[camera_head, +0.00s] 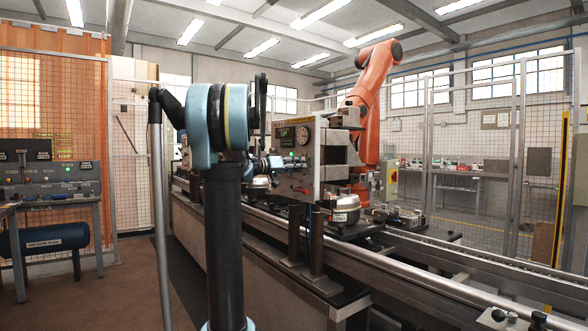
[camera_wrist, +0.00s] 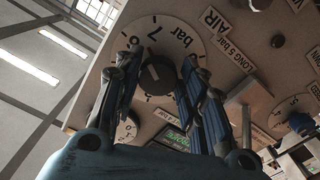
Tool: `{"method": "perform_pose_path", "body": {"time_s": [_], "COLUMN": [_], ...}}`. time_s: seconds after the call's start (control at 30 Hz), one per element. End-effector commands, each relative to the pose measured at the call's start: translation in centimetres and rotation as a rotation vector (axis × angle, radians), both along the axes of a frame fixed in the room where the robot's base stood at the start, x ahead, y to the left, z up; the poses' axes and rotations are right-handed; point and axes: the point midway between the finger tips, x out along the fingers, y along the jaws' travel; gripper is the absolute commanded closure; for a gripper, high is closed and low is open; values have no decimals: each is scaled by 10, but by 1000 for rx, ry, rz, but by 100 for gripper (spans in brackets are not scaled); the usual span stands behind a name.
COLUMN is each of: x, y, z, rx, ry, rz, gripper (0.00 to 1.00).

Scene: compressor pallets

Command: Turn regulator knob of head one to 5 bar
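The black regulator knob (camera_wrist: 157,76) sits at the centre of a round cream dial (camera_wrist: 163,36) in the wrist view. The dial carries the figure 7 and the word "bar", turned in this view; other figures are partly hidden by the fingers. My gripper (camera_wrist: 160,68) is open, with one finger on each side of the knob and small gaps between. In the head view my gripper (camera_head: 264,166) is at the front of the head's panel (camera_head: 292,181); the knob is hidden there. A round gauge (camera_head: 303,136) shows on the panel.
A green display (camera_wrist: 177,140) and a second, smaller dial (camera_wrist: 126,130) are close to the fingers. Another dial with a dark knob (camera_wrist: 299,122) is at right. A conveyor (camera_head: 400,272) runs below the panel, and an orange robot arm (camera_head: 372,85) stands behind.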

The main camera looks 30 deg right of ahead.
Motion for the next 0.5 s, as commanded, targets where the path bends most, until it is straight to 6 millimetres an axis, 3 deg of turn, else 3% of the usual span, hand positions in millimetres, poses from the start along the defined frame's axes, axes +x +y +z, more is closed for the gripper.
{"method": "perform_pose_path", "body": {"time_s": [0.1,0.5], "x": [0,1], "y": [0,0], "z": [0,0], "rx": [0,-3], "ry": [0,53], "rz": [0,2], "gripper": [90,90]}}
